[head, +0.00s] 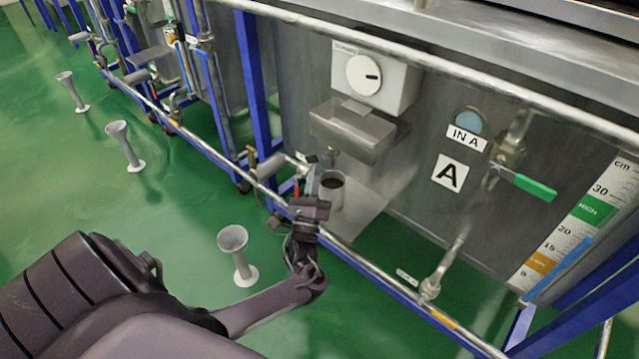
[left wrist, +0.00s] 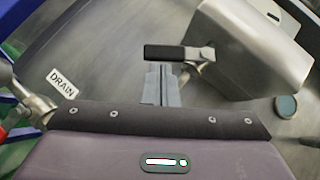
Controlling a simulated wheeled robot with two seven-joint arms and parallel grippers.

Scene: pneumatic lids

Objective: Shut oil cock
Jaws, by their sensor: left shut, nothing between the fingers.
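A small cock with a black lever handle (left wrist: 170,52) shows in the left wrist view. Its lever lies level, and its metal stem sits beside a pale metal box (left wrist: 250,50). My left gripper (left wrist: 162,68) is shut and empty, its fingertips just below the black handle; I cannot tell whether they touch. In the head view my left gripper (head: 312,178) is low at the tank front, beside a grey cup with dark contents (head: 331,190). The cock is not clear there. My right gripper is not in view.
A green-handled valve (head: 530,187) sits right of the "A" label (head: 450,173). A "DRAIN" label (left wrist: 62,83) and a red handle (left wrist: 3,133) are left of my gripper. A long rail (head: 375,265) crosses before the tank. A floor funnel (head: 237,255) stands nearby.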

